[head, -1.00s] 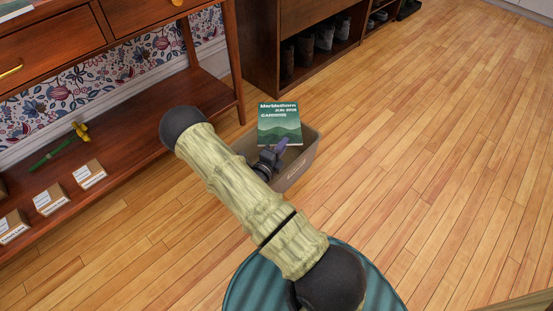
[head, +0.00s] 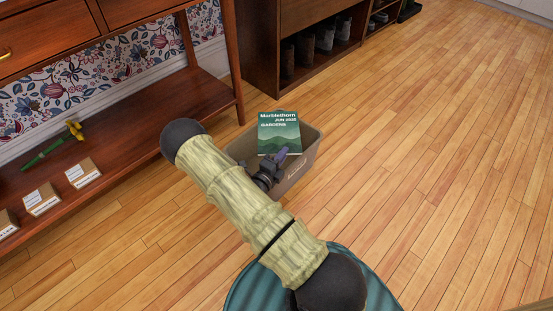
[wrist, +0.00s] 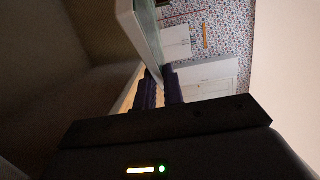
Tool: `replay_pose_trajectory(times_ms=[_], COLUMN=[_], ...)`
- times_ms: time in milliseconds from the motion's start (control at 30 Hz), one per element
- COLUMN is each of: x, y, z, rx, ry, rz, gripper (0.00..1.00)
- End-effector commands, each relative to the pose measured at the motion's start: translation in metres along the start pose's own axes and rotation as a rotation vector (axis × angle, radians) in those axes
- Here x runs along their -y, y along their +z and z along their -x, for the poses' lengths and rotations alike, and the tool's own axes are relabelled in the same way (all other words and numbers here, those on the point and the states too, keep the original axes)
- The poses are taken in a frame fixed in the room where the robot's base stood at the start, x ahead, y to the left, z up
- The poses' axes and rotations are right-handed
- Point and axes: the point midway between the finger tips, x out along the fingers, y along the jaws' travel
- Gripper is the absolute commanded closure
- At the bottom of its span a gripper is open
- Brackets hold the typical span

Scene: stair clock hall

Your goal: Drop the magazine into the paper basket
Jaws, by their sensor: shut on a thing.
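The magazine (head: 280,138) has a green cover with white title lettering and pale hills. In the head view it stands nearly upright, over the paper basket (head: 296,178), a grey-brown open bin on the wooden floor. The magazine's lower part is hidden behind my gripper (head: 281,156), so I cannot tell how deep it reaches into the basket. My gripper is shut on the magazine's lower edge. In the wrist view the magazine (wrist: 151,38) shows nearly edge-on between the dark purple fingers (wrist: 160,90).
A dark shoe cabinet (head: 262,50) with boots stands behind the basket. The floor at right is clear.

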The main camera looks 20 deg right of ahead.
Motion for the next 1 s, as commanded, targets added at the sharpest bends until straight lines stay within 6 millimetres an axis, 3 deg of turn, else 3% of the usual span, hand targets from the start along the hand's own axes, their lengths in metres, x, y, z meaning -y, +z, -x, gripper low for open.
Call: replay_pose_trajectory(times_ms=[33, 67, 167, 567, 767, 1000], x=[0.001, 0.001, 0.001, 0.001, 0.004, 0.004], y=[0.0, 0.0, 0.0, 0.0, 0.0, 0.001], z=[0.0, 0.0, 0.0, 0.005, 0.032, 0.079], rx=[0.0, 0.0, 0.0, 0.001, 0.003, 0.004], ry=[-0.002, -0.001, -0.001, 0.002, 0.003, 0.001], rz=[-0.001, -0.001, -0.001, 0.001, 0.004, 0.001], gripper=[1.0, 0.84, 0.65, 0.65, 0.65, 0.65])
